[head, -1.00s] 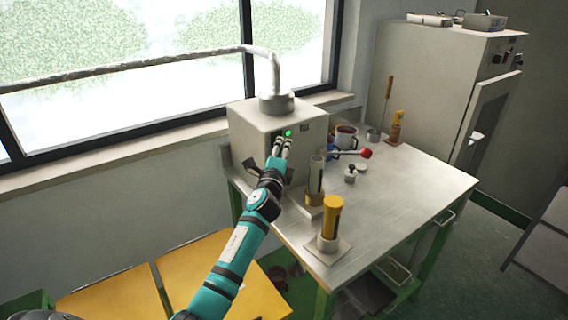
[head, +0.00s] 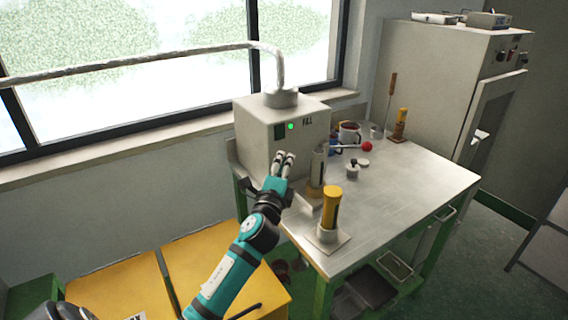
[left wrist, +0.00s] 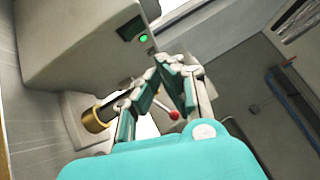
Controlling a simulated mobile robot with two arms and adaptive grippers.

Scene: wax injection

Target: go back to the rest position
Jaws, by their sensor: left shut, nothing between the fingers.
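My left gripper (head: 284,157) is shut and empty in the head view. It is in front of the lower front face of the grey wax machine (head: 262,138), apart from the green lit button (head: 291,126). In the left wrist view the gripper's fingers (left wrist: 172,62) come together with nothing held. The green light (left wrist: 143,38) glows on the machine there. A clear cylinder with a brass base (head: 317,172) stands on the table just right of the gripper. My right gripper is not in view.
The metal table (head: 400,190) holds a yellow cylinder (head: 331,208) on a square plate, a red ball-ended lever (head: 367,146), a mug (head: 349,132) and a small lidded pot (head: 352,169). Yellow boxes (head: 200,262) stand below left. A grey cabinet (head: 430,85) stands behind.

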